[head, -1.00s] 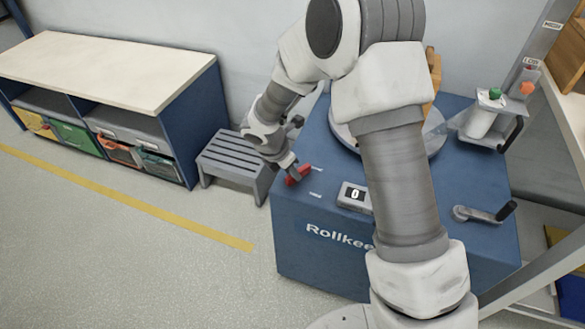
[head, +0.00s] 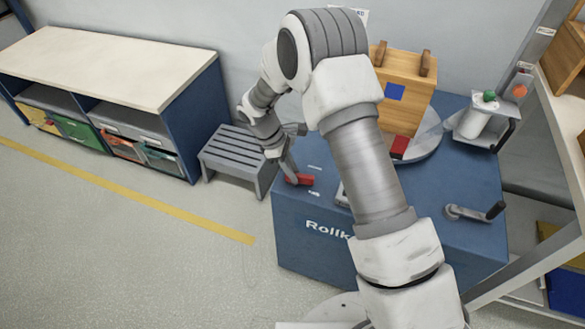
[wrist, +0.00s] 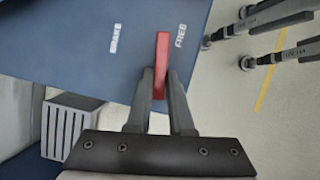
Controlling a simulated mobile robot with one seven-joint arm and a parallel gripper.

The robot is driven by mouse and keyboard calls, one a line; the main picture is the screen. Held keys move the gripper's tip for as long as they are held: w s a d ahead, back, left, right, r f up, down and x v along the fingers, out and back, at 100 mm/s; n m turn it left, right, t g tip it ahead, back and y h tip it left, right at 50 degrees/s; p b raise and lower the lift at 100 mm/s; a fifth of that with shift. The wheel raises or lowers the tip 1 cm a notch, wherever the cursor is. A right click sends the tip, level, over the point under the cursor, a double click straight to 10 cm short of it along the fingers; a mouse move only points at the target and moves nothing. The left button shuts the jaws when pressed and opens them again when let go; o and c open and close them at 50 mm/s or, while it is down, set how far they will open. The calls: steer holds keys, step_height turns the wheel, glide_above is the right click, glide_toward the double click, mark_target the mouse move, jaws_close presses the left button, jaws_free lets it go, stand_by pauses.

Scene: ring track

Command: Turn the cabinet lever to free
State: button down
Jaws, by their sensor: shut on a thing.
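The red cabinet lever (head: 300,180) sits on the top left of the blue cabinet (head: 290,236). My gripper (head: 288,173) is shut on it in the head view. In the wrist view the lever (wrist: 162,50) stands between the two fingers of my gripper (wrist: 162,75), its free end beyond them. The white label BRAKE (wrist: 115,38) is left of the lever and the label FREE (wrist: 181,35) is close to its right. The lever's end lies between the labels, nearer FREE. The lever's pivot is hidden by my gripper.
A wooden box (head: 405,82) stands on a round plate at the cabinet's back. A crank handle (head: 475,212) and a holder with a white bottle (head: 475,121) are at the right. A grey step stool (head: 235,158) stands close to the cabinet's left.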

steer(key=shift+m+g, duration=0.3)
steer(key=shift+m, duration=0.6)
steer(key=c, duration=0.8)
jaws_free()
steer(key=shift+r, duration=0.1)
steer(key=p+v, duration=0.4)
steer(key=v, duration=1.3)
steer(key=shift+w+d+r, duration=0.2)
